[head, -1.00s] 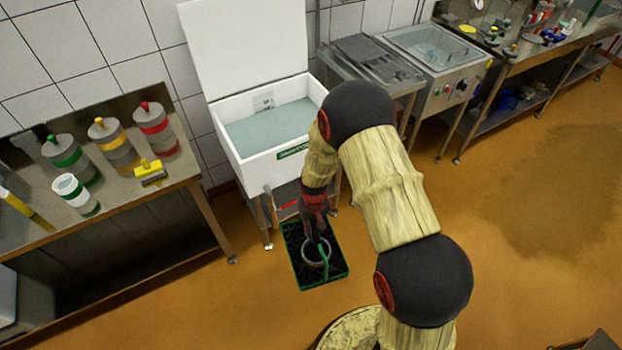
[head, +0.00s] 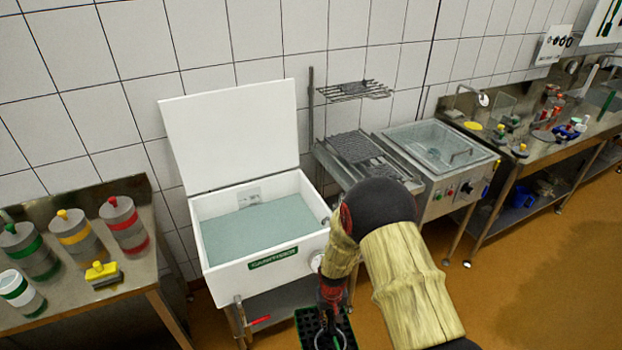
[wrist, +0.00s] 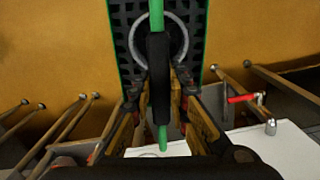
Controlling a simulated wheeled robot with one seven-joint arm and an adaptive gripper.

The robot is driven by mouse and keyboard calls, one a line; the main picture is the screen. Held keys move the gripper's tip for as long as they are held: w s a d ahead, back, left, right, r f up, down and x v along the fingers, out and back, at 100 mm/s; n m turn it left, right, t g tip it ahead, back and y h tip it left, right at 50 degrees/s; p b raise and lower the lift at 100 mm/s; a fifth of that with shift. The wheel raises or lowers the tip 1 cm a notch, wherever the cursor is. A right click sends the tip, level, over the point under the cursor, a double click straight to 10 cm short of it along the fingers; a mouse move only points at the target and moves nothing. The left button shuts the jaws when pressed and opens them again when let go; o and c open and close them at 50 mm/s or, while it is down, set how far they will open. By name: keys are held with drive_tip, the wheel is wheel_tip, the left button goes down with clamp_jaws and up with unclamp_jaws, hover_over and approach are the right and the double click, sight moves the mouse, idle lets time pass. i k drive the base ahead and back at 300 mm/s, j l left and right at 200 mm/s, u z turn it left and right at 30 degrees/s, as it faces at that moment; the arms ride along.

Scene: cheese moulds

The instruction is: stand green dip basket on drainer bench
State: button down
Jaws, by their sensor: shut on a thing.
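The green dip basket is a black mesh tray with a green rim (head: 307,330), cut off by the bottom edge of the head view. My gripper (head: 328,298) is above it. In the wrist view my gripper (wrist: 160,92) is shut on the black grip of the basket's upright green handle. The basket's mesh (wrist: 195,50) and a pale ring around the handle show beyond the fingers. The drainer bench (head: 345,165) is a steel stand with a ribbed top, back and right of my gripper. Its near part is partly hidden by my arm.
A white vat (head: 235,268) with raised lid and pale liquid stands left of the bench, behind the basket. A steel basin unit (head: 440,165) adjoins the bench's right. A wire rack (head: 355,90) hangs above the bench. Tables flank both sides; orange floor (head: 540,250) is clear at right.

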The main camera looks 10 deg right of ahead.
sight(584, 113)
drive_tip(key=i+l, duration=0.15)
drive_tip(key=l, duration=0.85)
drive_tip(key=i+l, duration=0.15)
drive_tip(key=l, duration=0.9)
drive_tip(key=i+l, duration=0.2)
drive_tip(key=l, duration=0.8)
drive_tip(key=i+l+z, duration=0.1)
drive_tip(key=l, duration=0.9)
drive_tip(key=i+l, duration=0.25)
drive_tip(key=l, duration=0.8)
drive_tip(key=i+l, duration=0.15)
drive_tip(key=l, duration=0.85)
drive_tip(key=i+l, duration=0.2)
drive_tip(key=l, duration=0.8)
drive_tip(key=i+l+z, duration=0.1)
drive_tip(key=l, duration=0.9)
drive_tip(key=i+l, duration=0.1)
drive_tip(key=l, duration=0.4)
drive_tip(key=i+l, duration=0.1)
drive_tip(key=l, duration=0.85)
drive_tip(key=i+l, duration=0.15)
drive_tip(key=l, duration=0.3)
